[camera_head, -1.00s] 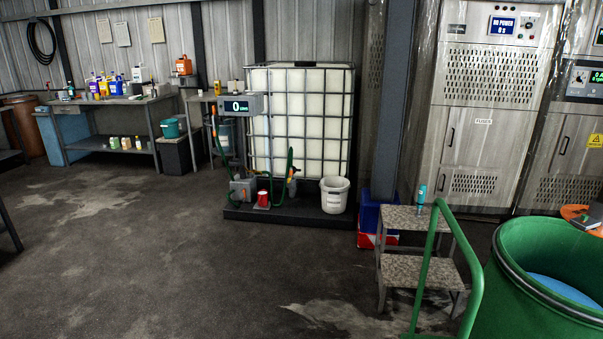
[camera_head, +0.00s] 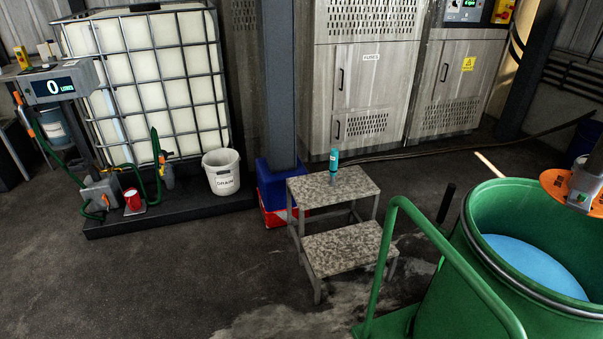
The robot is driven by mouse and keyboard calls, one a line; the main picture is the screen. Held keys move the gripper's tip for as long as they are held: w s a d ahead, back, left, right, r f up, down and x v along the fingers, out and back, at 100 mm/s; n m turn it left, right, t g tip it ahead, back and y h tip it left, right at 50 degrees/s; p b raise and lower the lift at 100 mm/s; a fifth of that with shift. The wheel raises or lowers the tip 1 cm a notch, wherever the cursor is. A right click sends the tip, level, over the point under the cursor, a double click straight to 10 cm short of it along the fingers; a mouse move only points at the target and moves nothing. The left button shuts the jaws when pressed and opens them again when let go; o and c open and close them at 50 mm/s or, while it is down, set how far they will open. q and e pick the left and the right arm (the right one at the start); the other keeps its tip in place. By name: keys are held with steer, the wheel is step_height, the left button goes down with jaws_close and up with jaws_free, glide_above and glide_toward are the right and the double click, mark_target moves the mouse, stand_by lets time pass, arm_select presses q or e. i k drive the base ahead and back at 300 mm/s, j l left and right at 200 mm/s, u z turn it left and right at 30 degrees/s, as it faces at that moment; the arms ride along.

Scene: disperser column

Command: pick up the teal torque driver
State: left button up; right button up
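The teal torque driver (camera_head: 333,163) stands upright on the upper step of a small two-step stool (camera_head: 340,183). It is small and has a teal body with a thin dark tip pointing down onto the step. The stool has speckled grey treads and metal legs, and stands near the middle of the head view. Neither of my grippers is in view.
A green drum (camera_head: 465,245) with blue contents stands at the right, under an orange disc (camera_head: 557,184). A green rail (camera_head: 378,275) rises close to the stool. Blue and red crates (camera_head: 275,190) stand behind the stool. Open floor (camera_head: 180,270) lies to the left.

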mark_target(334, 152)
steer(key=i+j+z, duration=0.45)
steer(key=j, duration=0.15)
steer(key=i+z, duration=0.1)
steer(key=z, duration=0.45)
steer(key=i+j+z, duration=0.4)
steer(key=j, duration=0.15)
steer(key=i+j+z, duration=0.2)
steer(key=j, duration=0.15)
steer(key=j+z, duration=0.2)
steer(key=i+j, duration=0.05)
steer(key=j, duration=0.05)
